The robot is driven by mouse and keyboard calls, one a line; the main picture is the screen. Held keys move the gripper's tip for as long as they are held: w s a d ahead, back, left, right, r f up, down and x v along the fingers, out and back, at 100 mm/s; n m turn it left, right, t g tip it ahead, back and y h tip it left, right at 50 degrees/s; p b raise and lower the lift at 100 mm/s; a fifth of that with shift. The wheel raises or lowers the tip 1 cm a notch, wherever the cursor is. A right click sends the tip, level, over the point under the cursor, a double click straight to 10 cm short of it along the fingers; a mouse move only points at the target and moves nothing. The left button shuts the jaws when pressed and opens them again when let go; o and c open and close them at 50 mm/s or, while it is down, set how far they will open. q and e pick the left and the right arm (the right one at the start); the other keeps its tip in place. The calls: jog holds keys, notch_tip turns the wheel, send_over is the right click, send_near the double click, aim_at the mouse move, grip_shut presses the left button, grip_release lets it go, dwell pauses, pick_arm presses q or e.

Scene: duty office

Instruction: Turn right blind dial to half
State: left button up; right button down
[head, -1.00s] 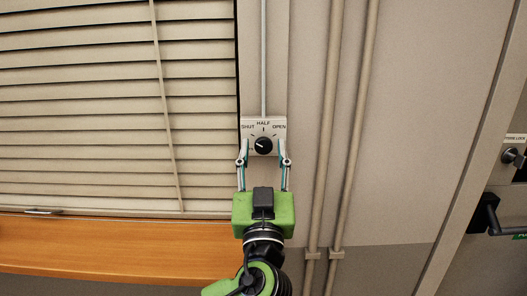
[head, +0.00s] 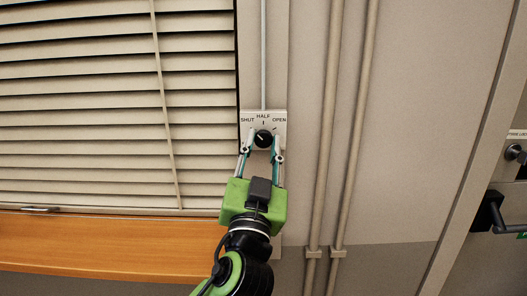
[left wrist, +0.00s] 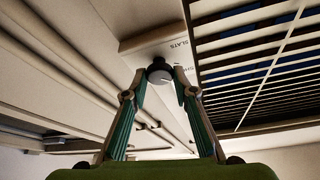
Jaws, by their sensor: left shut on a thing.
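The blind dial (head: 263,138) is a round black knob with a light pointer line. It sits on a pale plate (head: 278,114) marked SHUT, HALF and OPEN, on the wall beside the blind. The pointer looks tilted to the upper left, between SHUT and HALF. My left gripper (head: 263,145) reaches up from below and is shut on the dial, one finger on each side. In the left wrist view the dial (left wrist: 159,72) is between the fingertips (left wrist: 160,80), with part of the plate, lettered SLATS, behind it. My right gripper is not in view.
The blind (head: 80,110) has slightly tilted slats with dark gaps, above a wooden sill (head: 110,245). A thin conduit (head: 263,55) runs up from the plate. Two pipes (head: 325,130) run down the wall to the right. A door handle (head: 490,214) shows at the far right.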

pick_arm(q)
jog(key=m+g+h+p, duration=0.1)
jog(key=m+p, duration=0.2)
jog(key=m+h+p, duration=0.1)
jog(key=m+p, duration=0.2)
jog(key=p, duration=0.1)
jog(key=m+g+h+p, duration=0.1)
jog(key=m+h+p, duration=0.1)
jog(key=m+p, duration=0.1)
jog(key=shift+a+r+m+g, duration=0.15)
jog(key=shift+r+m+g, duration=0.2)
jog(key=shift+m, duration=0.15)
jog(key=shift+f+m+g+h+p, duration=0.2)
jog(key=shift+m+g+h+p, duration=0.1)
jog(key=shift+m+p, duration=0.65)
jog(key=o, duration=1.1)
jog(key=shift+c, duration=0.2)
jog(key=v, duration=1.2)
